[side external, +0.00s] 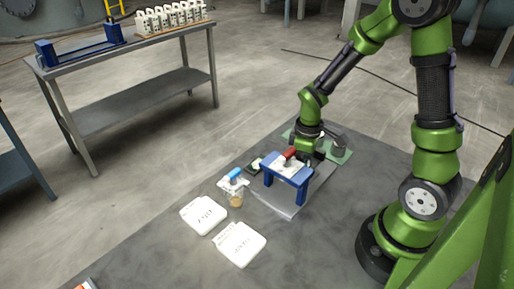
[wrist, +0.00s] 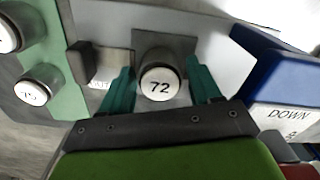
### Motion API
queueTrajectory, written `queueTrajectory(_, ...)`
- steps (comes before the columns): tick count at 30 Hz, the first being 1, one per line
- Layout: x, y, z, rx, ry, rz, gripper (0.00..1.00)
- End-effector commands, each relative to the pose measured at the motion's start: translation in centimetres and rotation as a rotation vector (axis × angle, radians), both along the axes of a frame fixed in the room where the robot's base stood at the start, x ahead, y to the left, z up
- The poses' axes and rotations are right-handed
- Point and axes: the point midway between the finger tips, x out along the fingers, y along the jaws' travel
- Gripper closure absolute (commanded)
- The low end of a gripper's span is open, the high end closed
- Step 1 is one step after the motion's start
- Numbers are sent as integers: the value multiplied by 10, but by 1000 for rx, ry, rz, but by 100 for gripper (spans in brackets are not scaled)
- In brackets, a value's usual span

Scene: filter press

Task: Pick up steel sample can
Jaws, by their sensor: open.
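A steel sample can with a white top marked 72 (wrist: 160,84) stands upright on a grey surface in the wrist view. My gripper (wrist: 163,90) is open, with one teal finger on each side of this can; I cannot tell whether either finger touches it. Two similar cans with white tops, one (wrist: 36,88) fully visible and one (wrist: 8,36) cut by the left edge, stand on a green mat (wrist: 70,95). In the side view my gripper (side external: 316,156) is low behind the blue stand, and its fingers and the can 72 are largely hidden.
The blue stand (side external: 299,182) with a red part (side external: 289,153) is close beside my gripper; its blue side (wrist: 262,62) shows at right in the wrist view. A small grey block (wrist: 108,68) is left of the can. White lidded boxes (side external: 241,245) lie towards the front.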

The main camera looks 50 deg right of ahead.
Motion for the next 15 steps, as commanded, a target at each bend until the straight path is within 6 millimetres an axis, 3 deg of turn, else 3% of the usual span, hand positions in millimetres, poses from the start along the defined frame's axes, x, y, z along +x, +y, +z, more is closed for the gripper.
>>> queueTrajectory(5, 0, 0, 0, 0, 0, -1, 37)
queueTrajectory(12, 0, 0, 0, 0, 0, 0, 74)
queueTrajectory(15, 0, 0, 1, 0, -1, -1, 84)
